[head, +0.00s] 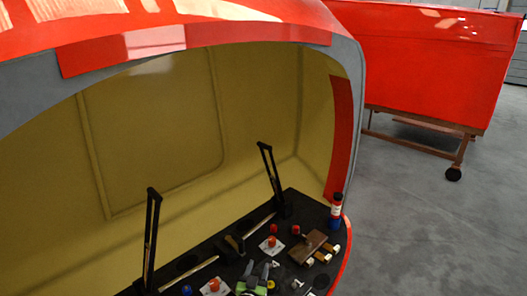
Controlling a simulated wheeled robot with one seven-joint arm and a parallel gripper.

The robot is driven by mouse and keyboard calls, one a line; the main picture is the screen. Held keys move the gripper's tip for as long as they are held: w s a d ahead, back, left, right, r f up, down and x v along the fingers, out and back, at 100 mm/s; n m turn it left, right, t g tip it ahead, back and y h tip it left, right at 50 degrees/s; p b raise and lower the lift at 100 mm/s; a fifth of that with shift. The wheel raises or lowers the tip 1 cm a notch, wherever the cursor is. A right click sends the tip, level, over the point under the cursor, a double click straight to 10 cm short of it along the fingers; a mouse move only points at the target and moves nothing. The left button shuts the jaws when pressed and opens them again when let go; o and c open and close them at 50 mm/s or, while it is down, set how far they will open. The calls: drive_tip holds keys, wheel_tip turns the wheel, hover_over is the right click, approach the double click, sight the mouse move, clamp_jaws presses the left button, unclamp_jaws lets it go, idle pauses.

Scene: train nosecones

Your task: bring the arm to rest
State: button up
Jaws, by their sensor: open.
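My gripper and arm cannot be made out in the head view. The open red train nosecone (180,42) fills the left and middle, with a grey rim and a yellow-beige inner wall (150,130). A dark shelf (205,262) lies along its lower opening. Two black upright levers or brackets, one on the left (153,225) and one on the right (268,168), rise from the shelf.
Small things crowd the shelf: a blue-and-red bottle (337,207), a brown block (307,247), red knobs on pale plates (270,243) and grey-handled items (263,271). A second red nosecone (435,65) stands on a wheeled frame behind. Grey floor (430,235) at right is clear.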

drive_tip(key=w+a+r+n+y, duration=0.2)
drive_tip(key=w+a+r+y, duration=0.1)
drive_tip(key=r, duration=0.4)
drive_tip(key=w+a+r+n+y, duration=0.2)
drive_tip(key=a+r+y, duration=0.15)
drive_tip(key=r, duration=0.35)
drive_tip(key=s+d+r+n+g+y, duration=0.1)
drive_tip(key=s+r+n+g, duration=0.15)
drive_tip(key=r, duration=0.45)
drive_tip(key=s+d+r+n+g+y, duration=0.1)
drive_tip(key=s+r+n+g, duration=0.15)
drive_tip(key=r, duration=0.45)
drive_tip(key=s+d+r+m+g+h, duration=0.2)
drive_tip(key=s+d+r, duration=0.2)
drive_tip(key=s+d, duration=0.55)
drive_tip(key=s+d+r+m+g+h, duration=0.15)
drive_tip(key=s+d+r, duration=0.4)
drive_tip(key=s, duration=0.75)
drive_tip(key=s+d+f+m+g, duration=0.1)
drive_tip(key=s+d+f, duration=0.1)
drive_tip(key=s, duration=0.7)
drive_tip(key=s+d+f+m+g+h, duration=0.1)
drive_tip(key=s+d, duration=0.3)
drive_tip(key=s, duration=0.6)
drive_tip(key=shift+s+f+m+g, duration=0.2)
drive_tip(key=shift+f+m+g, duration=0.15)
drive_tip(key=shift+f+g, duration=0.3)
